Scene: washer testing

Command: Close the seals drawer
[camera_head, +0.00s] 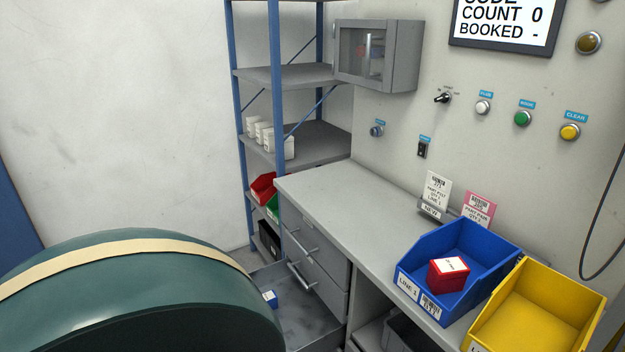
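An open grey drawer (318,325) is pulled out to the left from the bench, low in the picture. A small blue box (270,298) with a pale top lies in it. The drawer's front and any label are hidden, so I cannot read whether it is the seals drawer. Above it, the bench has closed drawer fronts (328,262) with bar handles. Neither my left nor my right gripper is in view.
A large dark green rounded shape (150,300) with a cream band covers the lower left and part of the drawer; I cannot tell what it is. The bench top (335,195) holds a blue bin (470,245) and a yellow bin (545,310). A shelf rack (290,75) stands behind.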

